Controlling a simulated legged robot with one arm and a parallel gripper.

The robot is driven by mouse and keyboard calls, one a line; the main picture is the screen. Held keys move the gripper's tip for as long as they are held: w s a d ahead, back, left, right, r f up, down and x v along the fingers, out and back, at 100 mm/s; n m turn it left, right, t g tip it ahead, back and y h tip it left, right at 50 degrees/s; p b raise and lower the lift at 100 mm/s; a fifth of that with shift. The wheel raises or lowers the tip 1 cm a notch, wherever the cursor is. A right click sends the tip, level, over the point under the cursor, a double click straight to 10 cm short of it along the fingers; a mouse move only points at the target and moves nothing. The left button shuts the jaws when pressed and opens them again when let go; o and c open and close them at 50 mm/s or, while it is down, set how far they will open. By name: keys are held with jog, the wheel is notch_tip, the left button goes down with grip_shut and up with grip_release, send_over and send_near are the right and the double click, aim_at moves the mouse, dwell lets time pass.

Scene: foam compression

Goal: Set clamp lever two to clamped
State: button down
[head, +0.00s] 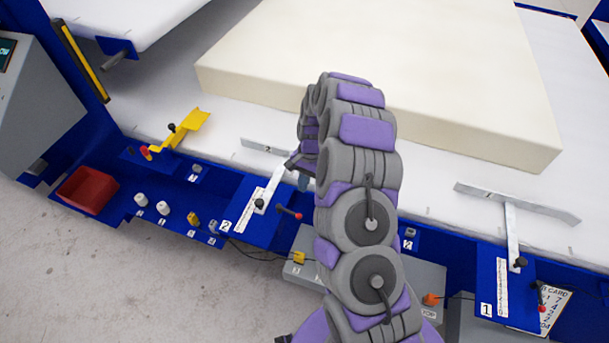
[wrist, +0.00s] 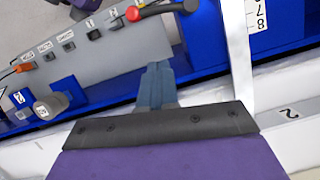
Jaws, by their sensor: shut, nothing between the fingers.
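Clamp lever two, a short dark rod with a red end (head: 298,216), sticks out to the right from the blue plate labelled 2 (head: 226,226). In the wrist view the red lever (wrist: 157,10) shows at the top edge, just beyond the fingertips, with a gap between. My gripper (head: 304,183) hangs just above and right of the lever in the head view, partly hidden by my arm. Its blue fingers (wrist: 157,72) are together and empty, pointing toward the lever. The silver clamp bar marked 2 (head: 262,146) lies on the white bed.
A large cream foam block (head: 440,80) lies on the white bed. Clamp one's plate (head: 492,305) is at lower right. A grey button box (wrist: 95,48) sits beside the lever. A red bin (head: 87,190) and a yellow bracket (head: 185,126) are left.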

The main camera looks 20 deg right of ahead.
aim_at(289, 212)
jog(key=s+a+f+b, duration=0.1)
jog(key=s+a+f, duration=0.2)
jog(key=shift+s+a+f, duration=0.25)
jog(key=shift+a+f, duration=0.1)
